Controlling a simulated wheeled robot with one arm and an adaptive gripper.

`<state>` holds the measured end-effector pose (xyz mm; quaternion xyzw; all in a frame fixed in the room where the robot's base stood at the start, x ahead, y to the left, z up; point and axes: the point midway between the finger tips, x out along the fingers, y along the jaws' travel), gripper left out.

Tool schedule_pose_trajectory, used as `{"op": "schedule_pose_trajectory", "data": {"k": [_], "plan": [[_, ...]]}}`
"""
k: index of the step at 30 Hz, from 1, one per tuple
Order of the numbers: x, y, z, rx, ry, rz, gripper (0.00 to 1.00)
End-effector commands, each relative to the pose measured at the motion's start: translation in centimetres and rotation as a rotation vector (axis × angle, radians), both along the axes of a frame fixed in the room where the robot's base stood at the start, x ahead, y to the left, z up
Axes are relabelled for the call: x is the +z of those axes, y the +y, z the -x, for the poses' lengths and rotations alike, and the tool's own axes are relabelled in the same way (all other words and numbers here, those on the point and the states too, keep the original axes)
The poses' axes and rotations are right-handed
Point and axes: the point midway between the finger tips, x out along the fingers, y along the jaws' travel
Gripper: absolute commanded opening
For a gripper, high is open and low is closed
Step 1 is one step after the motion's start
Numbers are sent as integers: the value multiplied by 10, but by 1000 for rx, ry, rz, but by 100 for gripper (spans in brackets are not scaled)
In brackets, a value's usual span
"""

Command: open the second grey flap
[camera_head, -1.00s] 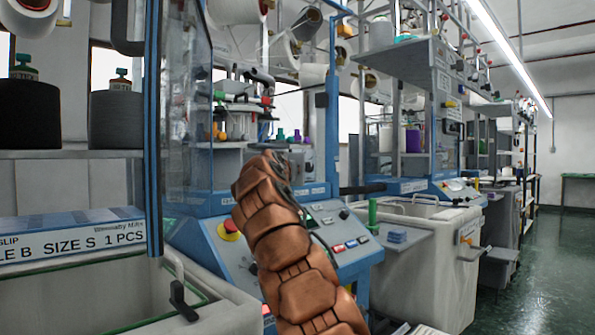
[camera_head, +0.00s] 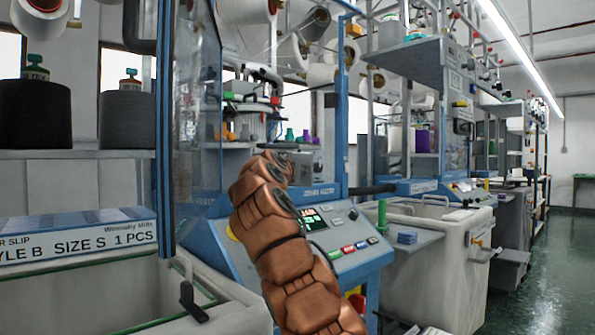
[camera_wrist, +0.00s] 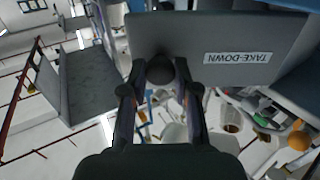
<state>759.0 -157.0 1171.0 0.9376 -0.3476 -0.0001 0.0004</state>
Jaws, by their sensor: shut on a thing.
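A grey flap (camera_wrist: 235,42) with a white TAKE-DOWN label fills the upper part of the wrist view, which is turned upside down. A round dark knob (camera_wrist: 160,70) on the flap sits between the fingertips of my gripper (camera_wrist: 161,80). My gripper is shut on the knob. In the head view my brown arm reaches into the blue knitting machine (camera_head: 330,240), and my gripper and the flap are hidden there. I cannot tell how far the flap is swung out.
A control panel with a lit display (camera_head: 311,218) stands beside my arm. A pale bin (camera_head: 80,285) is at lower left, another bin (camera_head: 440,260) at right. A clear guard (camera_head: 195,110) stands left of the arm. Open green floor (camera_head: 545,270) lies at far right.

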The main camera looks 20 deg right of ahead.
Motion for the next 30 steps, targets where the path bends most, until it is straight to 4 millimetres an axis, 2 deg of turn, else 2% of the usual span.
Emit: {"op": "schedule_pose_trajectory", "data": {"k": [2,3,9,20,30], "plan": [[0,1,0,2,-1,1,0],[0,1,0,2,-1,1,32],[0,0,0,1,0,0,53],[0,0,1,0,-1,-1,54],[5,6,12,-2,-8,0,54]]}}
